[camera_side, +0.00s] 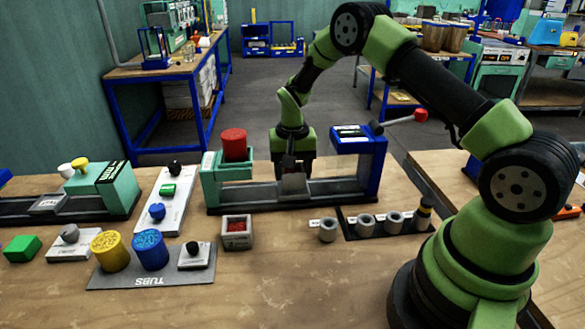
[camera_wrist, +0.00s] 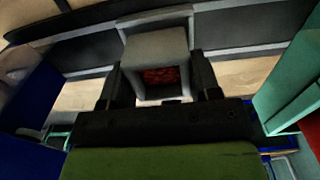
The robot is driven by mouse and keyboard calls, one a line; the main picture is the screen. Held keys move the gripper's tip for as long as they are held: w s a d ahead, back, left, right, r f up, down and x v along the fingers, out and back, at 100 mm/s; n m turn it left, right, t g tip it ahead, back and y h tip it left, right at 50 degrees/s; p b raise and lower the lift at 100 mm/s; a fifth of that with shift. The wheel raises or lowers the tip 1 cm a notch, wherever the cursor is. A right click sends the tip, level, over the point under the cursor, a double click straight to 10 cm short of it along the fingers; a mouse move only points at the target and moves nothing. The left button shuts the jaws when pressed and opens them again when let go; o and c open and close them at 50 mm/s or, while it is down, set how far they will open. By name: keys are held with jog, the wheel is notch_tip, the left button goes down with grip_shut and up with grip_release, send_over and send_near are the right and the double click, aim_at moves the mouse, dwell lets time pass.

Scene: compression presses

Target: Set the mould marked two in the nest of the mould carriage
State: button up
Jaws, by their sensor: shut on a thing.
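My gripper (camera_side: 293,166) points down over the bed of the middle press and is shut on a grey square mould. In the wrist view the mould (camera_wrist: 155,45) sits between the two black fingers, with red material in its opening. In the side view only part of the held mould (camera_side: 293,184) shows, low between the fingers. A light grey edge, apparently of the mould carriage (camera_wrist: 150,17), shows just beyond the mould. I cannot tell whether the mould is seated or just above the nest. Its mark is not readable.
The press has a teal end with a red cylinder (camera_side: 233,144) and a blue end (camera_side: 358,155) with a red-knobbed lever. Another grey box with red contents (camera_side: 237,232) stands in front. Yellow (camera_side: 110,251) and blue tubs (camera_side: 150,249) are front left; several grey rings (camera_side: 365,225) are front right.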

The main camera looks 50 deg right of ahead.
jog(key=shift+f, duration=0.6)
jog(key=o, duration=1.1)
jog(key=shift+o, duration=0.2)
jog(key=s+a+r+n+t, duration=0.1)
jog(key=s+a+r, duration=0.15)
jog(key=r, duration=0.55)
jog(key=s+a+r+t, duration=0.1)
jog(key=s+a+r, duration=0.15)
jog(key=r, duration=0.65)
jog(key=s+a+r+n+t, duration=0.1)
jog(key=s+a+r, duration=0.15)
jog(key=r, duration=0.55)
jog(key=s+a+r+n+t+y, duration=0.1)
jog(key=s+a+t, duration=0.1)
jog(key=s, duration=0.6)
jog(key=s+a+r+n+t+y, duration=0.1)
jog(key=s+a+n+t, duration=0.1)
jog(key=s, duration=0.5)
jog(key=shift+s+a+r, duration=0.15)
jog(key=shift+s+a, duration=0.1)
jog(key=shift+s, duration=0.1)
